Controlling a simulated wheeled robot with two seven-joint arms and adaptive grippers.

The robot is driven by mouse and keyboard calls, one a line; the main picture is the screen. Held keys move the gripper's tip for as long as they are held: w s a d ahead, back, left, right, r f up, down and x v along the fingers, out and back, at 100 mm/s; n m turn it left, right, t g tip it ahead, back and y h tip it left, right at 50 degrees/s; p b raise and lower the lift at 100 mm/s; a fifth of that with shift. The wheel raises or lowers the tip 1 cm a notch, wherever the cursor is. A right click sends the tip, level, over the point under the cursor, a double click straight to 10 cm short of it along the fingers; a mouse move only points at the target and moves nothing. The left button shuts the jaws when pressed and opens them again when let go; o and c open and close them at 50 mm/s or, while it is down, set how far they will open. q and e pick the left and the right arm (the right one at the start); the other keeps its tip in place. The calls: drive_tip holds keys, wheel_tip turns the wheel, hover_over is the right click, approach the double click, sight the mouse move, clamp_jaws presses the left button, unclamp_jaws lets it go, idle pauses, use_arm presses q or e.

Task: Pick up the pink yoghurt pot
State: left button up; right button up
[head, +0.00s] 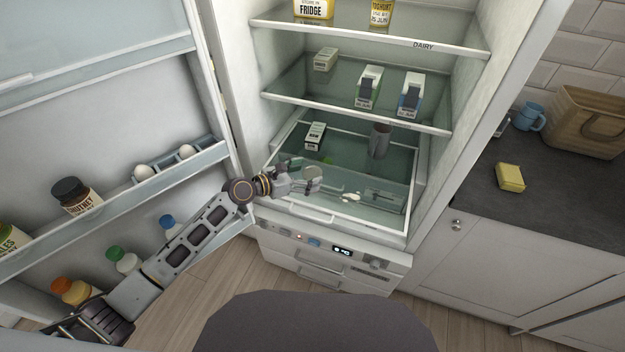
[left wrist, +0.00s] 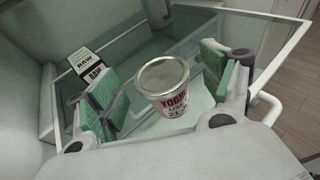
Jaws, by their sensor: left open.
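The pink yoghurt pot (left wrist: 165,91) stands upright in the left wrist view, with a pale round lid and a pink-lettered label. It is between the spread green-padded fingers of my left gripper (left wrist: 170,87), with gaps on both sides. In the head view my left gripper (head: 305,178) reaches into the open fridge, over the clear bottom drawer (head: 320,216). There the fingers largely hide the pot, and I cannot make out its label. My right gripper is not in view.
A black-and-white carton (head: 315,135) and a grey can (head: 380,141) stand further back in the drawer. Shelves (head: 355,95) with cartons are above. The open fridge door (head: 95,110) with bottles is on the left, a worktop (head: 560,190) on the right.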

sight(313, 172)
use_arm(q)
drive_tip(key=shift+x, duration=1.15)
drive_tip(key=shift+w+d+f, duration=0.1)
drive_tip(key=shift+d, duration=0.05)
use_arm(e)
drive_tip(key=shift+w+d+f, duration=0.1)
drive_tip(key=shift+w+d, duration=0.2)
use_arm(q)
drive_tip(key=c, duration=1.2)
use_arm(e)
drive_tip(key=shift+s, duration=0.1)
use_arm(q)
drive_tip(key=shift+c, duration=0.2)
drive_tip(key=shift+r, duration=0.9)
wheel_tip(313, 172, up, 16)
drive_tip(key=p, duration=0.3)
drive_tip(key=shift+r, duration=0.2)
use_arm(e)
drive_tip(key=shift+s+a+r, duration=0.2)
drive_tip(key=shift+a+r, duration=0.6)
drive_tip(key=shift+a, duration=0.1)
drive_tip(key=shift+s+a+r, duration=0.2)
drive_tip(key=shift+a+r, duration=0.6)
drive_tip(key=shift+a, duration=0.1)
